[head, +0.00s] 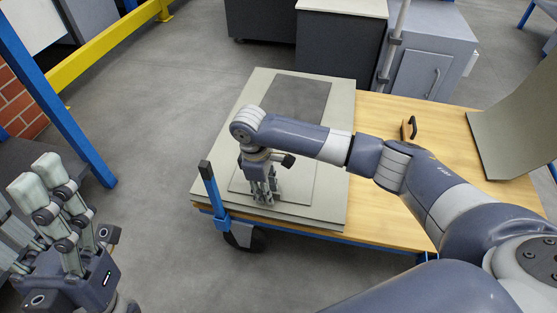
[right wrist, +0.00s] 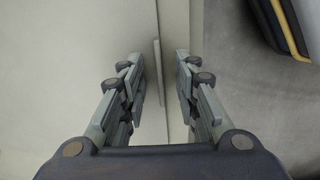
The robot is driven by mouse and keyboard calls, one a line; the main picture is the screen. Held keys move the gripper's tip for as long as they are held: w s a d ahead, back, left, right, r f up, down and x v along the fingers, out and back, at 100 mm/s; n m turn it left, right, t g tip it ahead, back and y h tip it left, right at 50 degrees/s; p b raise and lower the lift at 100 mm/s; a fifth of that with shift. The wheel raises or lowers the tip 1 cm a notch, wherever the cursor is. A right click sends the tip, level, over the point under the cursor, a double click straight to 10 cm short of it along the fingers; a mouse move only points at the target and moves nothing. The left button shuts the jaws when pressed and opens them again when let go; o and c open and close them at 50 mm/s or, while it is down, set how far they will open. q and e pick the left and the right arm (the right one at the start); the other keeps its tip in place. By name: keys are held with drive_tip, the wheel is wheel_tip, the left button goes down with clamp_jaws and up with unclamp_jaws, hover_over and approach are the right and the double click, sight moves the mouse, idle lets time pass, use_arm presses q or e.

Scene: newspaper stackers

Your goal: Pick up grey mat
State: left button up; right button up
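A dark grey mat (head: 300,97) lies flat on the far part of a large pale grey-green sheet (head: 222,150) on a cart. A smaller pale grey sheet (head: 318,180) lies nearer on the same large sheet; which piece is the task's mat is unclear. My right gripper (head: 264,198) points down at this nearer sheet's front part. The right wrist view shows that gripper (right wrist: 161,70) partly open, with pale sheet surfaces and an edge below its fingers; contact cannot be told. My left gripper (head: 38,178) is raised at the far left, fingers up, apart and empty.
A curved grey-green panel (head: 515,120) stands at far right. A blue corner post (head: 212,185) rises at the cart's near left. Grey cabinets (head: 430,50) stand behind; floor is open at left.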

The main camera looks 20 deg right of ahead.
drive_tip(key=shift+c, duration=0.3)
clamp_jaws()
drive_tip(key=shift+r, duration=0.15)
